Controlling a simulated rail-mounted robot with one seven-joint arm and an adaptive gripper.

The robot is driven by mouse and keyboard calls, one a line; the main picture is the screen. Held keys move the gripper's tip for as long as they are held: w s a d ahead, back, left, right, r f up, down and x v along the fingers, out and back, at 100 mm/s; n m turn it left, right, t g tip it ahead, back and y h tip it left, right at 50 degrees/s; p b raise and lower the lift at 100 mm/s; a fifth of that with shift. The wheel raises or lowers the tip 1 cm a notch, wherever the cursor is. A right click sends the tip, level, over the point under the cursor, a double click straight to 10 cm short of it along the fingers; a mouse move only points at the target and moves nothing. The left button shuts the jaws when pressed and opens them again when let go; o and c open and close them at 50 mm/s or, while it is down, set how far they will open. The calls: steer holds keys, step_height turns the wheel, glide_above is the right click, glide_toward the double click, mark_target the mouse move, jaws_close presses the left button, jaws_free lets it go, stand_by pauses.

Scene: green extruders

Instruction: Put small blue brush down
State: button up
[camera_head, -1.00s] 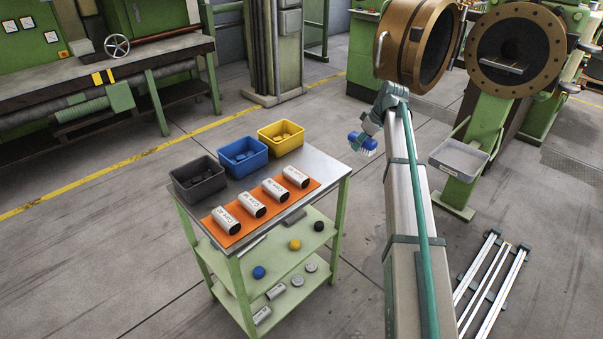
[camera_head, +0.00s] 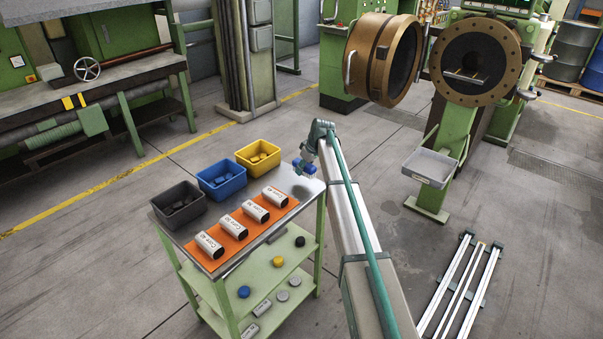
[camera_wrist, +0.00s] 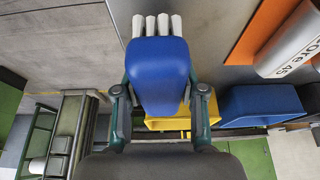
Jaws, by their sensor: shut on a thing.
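A small blue brush (camera_head: 305,167) with white bristles is held in my gripper (camera_head: 309,170) near the back right corner of the cart's metal top (camera_head: 293,181). In the wrist view the blue brush body (camera_wrist: 160,75) sits between the two green fingers of my gripper (camera_wrist: 160,92), with the white bristles pointing to the picture's top. My gripper is shut on it. In the head view my arm partly hides the brush and fingers. I cannot tell the exact height of the brush above the metal top.
An orange mat (camera_head: 217,260) with several white labelled cylinders lies on the cart top. Grey (camera_head: 180,218), blue (camera_head: 223,187) and yellow (camera_head: 260,168) bins stand along its back edge. The lower shelf (camera_head: 250,275) holds caps and cylinders. Bare metal shows right of the mat.

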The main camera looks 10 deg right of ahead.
mark_target(302, 181)
steer(key=shift+w+a+f, duration=0.2)
steer(key=shift+f, duration=0.1)
step_height(302, 181, down, 3)
steer(key=shift+w+a+f+p, duration=0.15)
steer(key=shift+f+p, duration=0.05)
steer(key=shift+p, duration=1.05)
steer(key=shift+f, duration=0.15)
steer(key=shift+f, duration=0.1)
steer(key=shift+f+b, duration=0.15)
steer(key=shift+b, duration=0.15)
steer(key=o, duration=1)
